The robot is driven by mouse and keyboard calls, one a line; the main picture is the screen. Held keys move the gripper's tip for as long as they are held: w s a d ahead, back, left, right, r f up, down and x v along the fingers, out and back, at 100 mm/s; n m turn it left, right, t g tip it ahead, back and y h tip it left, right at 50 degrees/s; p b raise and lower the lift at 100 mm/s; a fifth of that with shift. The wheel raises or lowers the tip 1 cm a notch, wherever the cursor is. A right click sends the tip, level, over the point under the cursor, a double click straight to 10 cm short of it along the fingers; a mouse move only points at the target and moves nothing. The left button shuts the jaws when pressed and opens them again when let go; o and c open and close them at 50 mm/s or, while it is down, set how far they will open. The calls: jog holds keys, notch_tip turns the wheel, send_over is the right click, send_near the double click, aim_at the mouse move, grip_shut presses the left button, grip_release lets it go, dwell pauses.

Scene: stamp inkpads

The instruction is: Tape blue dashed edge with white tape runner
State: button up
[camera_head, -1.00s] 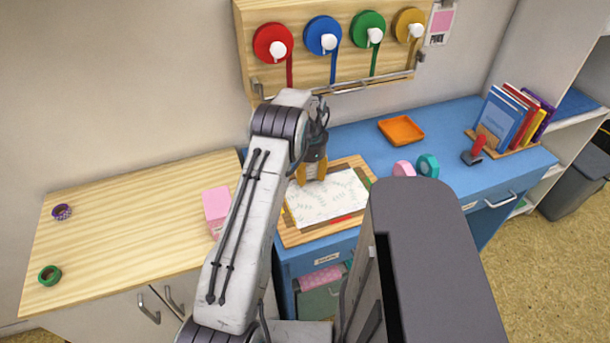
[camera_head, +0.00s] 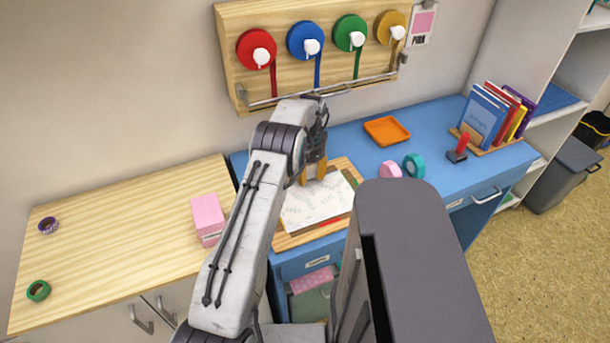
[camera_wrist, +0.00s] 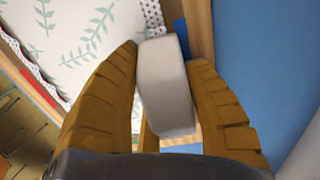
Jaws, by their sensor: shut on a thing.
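My gripper (camera_wrist: 165,120) has yellow ridged fingers and is shut on the white tape runner (camera_wrist: 165,85), a rounded white block between them in the wrist view. In the head view my gripper (camera_head: 311,174) is over the back part of the leaf-print sheet (camera_head: 318,203); the runner cannot be made out there. In the wrist view the sheet (camera_wrist: 75,30) lies left of the runner, with a black-dotted white border (camera_wrist: 152,16) along its edge. A short blue strip (camera_wrist: 180,38) shows beside that edge. Contact between runner and sheet is unclear.
The sheet lies on a wooden board (camera_head: 290,240) with a red strip (camera_head: 332,223), on a blue desk (camera_head: 450,175). An orange tray (camera_head: 386,130), pink roll (camera_head: 391,170) and teal roll (camera_head: 413,166) stand right. A pink box (camera_head: 208,218) is left.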

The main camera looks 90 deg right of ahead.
jog(key=shift+s+d, duration=0.1)
jog(key=shift+s, duration=0.25)
jog(key=shift+s+d+p, duration=0.15)
jog(key=shift+s+d, duration=0.15)
jog(key=shift+s, duration=0.35)
jog(key=shift+s+d+p, duration=0.15)
jog(key=shift+s+d, duration=0.15)
jog(key=shift+s, duration=0.65)
jog(key=shift+s+d, duration=0.1)
jog(key=shift+s, duration=0.1)
